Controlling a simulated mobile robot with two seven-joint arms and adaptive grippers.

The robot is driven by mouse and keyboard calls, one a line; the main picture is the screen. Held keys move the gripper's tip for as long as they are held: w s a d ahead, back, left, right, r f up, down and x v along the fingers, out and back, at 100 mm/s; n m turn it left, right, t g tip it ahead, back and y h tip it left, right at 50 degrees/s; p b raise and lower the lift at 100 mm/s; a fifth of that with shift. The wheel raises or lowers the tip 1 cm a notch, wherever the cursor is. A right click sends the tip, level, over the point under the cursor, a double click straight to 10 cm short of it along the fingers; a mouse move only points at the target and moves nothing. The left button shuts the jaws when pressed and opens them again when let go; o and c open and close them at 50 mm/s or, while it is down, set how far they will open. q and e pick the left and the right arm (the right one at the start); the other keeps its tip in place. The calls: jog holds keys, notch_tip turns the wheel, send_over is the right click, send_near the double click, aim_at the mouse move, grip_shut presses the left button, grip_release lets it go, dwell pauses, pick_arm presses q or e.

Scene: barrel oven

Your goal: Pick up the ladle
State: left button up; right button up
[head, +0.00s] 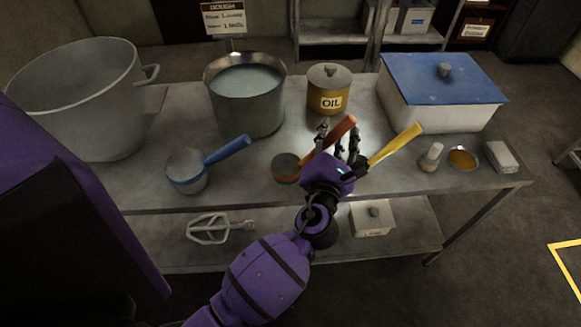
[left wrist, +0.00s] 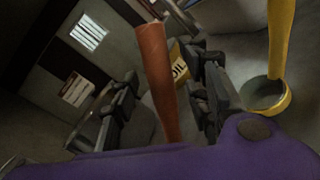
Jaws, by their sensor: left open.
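Three ladles with coloured handles are on the steel table. One has a blue handle (head: 228,149) and a grey cup on the left. One has an orange-red handle (head: 343,127) and a dark cup (head: 285,167) in the middle. One has a yellow handle (head: 396,143) on the right, its cup hidden by my arm. My left gripper (head: 338,142) is open at the orange-red handle. In the left wrist view, that handle (left wrist: 157,80) rises between the open fingers (left wrist: 168,88), with no clear contact. The yellow ladle (left wrist: 281,40) stands right of the fingers there.
Behind are a large pot (head: 85,110), a liquid-filled pot (head: 247,115), an oil tin (head: 330,91) and a blue-lidded box (head: 440,105). A shaker (head: 431,157), small bowl (head: 463,158) and small block (head: 500,157) sit right. The lower shelf holds a whisk attachment (head: 210,229).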

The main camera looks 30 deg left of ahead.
pick_arm(q)
jog(key=shift+w, duration=0.3)
grip_shut()
